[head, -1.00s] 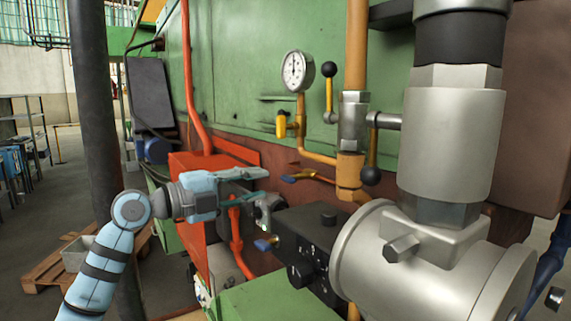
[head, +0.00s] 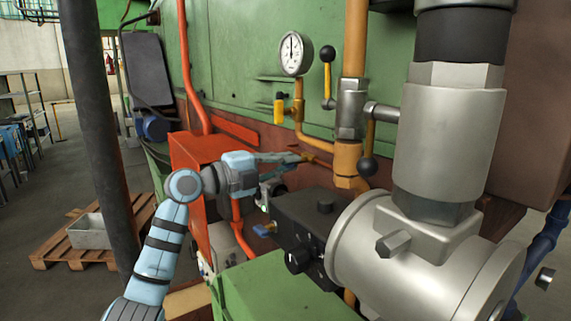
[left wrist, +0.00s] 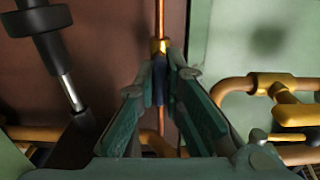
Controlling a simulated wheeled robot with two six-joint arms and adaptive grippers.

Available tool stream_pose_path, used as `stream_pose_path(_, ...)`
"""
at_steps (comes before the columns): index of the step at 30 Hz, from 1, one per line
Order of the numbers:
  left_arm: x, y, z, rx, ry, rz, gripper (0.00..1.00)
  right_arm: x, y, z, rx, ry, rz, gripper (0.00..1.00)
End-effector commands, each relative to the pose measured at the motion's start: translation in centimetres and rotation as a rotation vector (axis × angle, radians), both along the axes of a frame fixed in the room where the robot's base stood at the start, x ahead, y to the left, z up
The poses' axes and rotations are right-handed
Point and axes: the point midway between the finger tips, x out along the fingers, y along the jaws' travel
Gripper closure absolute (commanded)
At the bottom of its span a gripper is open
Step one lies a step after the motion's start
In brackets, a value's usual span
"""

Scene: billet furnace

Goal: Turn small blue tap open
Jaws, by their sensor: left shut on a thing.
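The small blue tap has a dark blue handle (left wrist: 158,88) on a brass fitting (left wrist: 160,48) on a thin copper pipe. In the left wrist view the handle lies between the two green fingers. My left gripper (head: 299,159) reaches in from the left, and its fingers are shut on the handle. In the head view the fingers hide most of this tap. A second blue-handled tap (head: 265,229) sits lower, beside the black valve block, apart from the gripper. My right gripper is not in view.
A black block (head: 305,215) and a large grey metal valve body (head: 390,250) stand to the right. A pressure gauge (head: 295,53) and a yellow-handled tap (head: 279,107) are above. An orange-red box (head: 195,150) is behind my left arm.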

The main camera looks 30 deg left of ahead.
Motion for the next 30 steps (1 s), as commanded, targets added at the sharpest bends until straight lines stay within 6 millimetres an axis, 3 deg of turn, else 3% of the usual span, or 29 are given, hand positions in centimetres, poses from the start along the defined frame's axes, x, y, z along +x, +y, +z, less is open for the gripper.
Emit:
stream_pose_path(14, 0.0, 0.0, 0.0, -0.088, 0.053, 0.001, 1.00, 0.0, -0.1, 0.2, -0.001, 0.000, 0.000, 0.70)
stream_pose_path(30, 0.0, 0.0, 0.0, -0.490, 0.290, 0.000, 1.00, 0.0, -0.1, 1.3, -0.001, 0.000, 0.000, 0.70)
